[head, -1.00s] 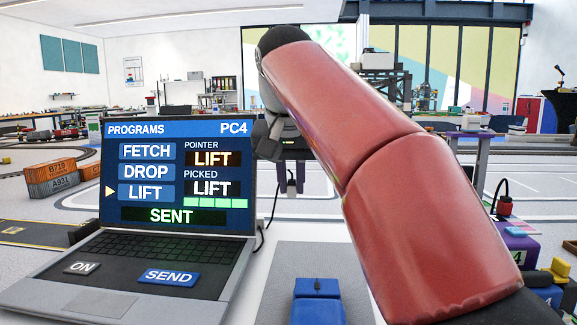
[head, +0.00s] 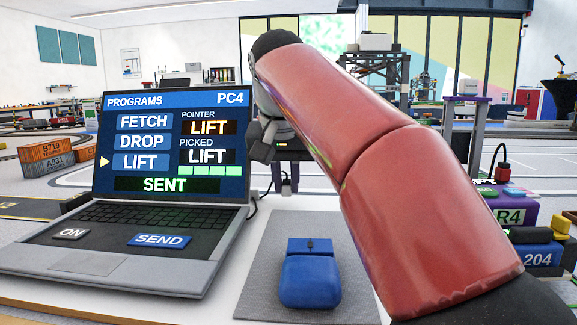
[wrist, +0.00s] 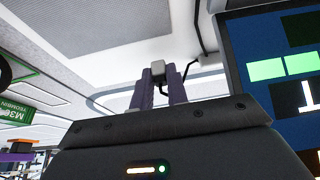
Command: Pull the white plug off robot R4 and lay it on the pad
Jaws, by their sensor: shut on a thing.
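My gripper (head: 284,184) hangs behind the laptop's right edge in the head view, partly hidden by my arm. In the wrist view its two purple fingers (wrist: 158,88) are shut on a small pale block, which looks like the white plug (wrist: 158,68), with a short black cord below it. Robot R4 (head: 516,216) is a purple unit at the right with a green R4 label. A red plug with a looped black cable (head: 502,172) stands on it. A grey pad (head: 262,285) lies on the white table; it also shows in the wrist view (wrist: 140,25).
A blue mouse (head: 310,280) sits on the pad. The laptop PC4 (head: 150,262) stands left of it, showing LIFT picked and SENT. A black cable (head: 256,215) runs behind the laptop. A blue unit 204 (head: 540,258) stands near R4. Orange containers (head: 50,155) are far left.

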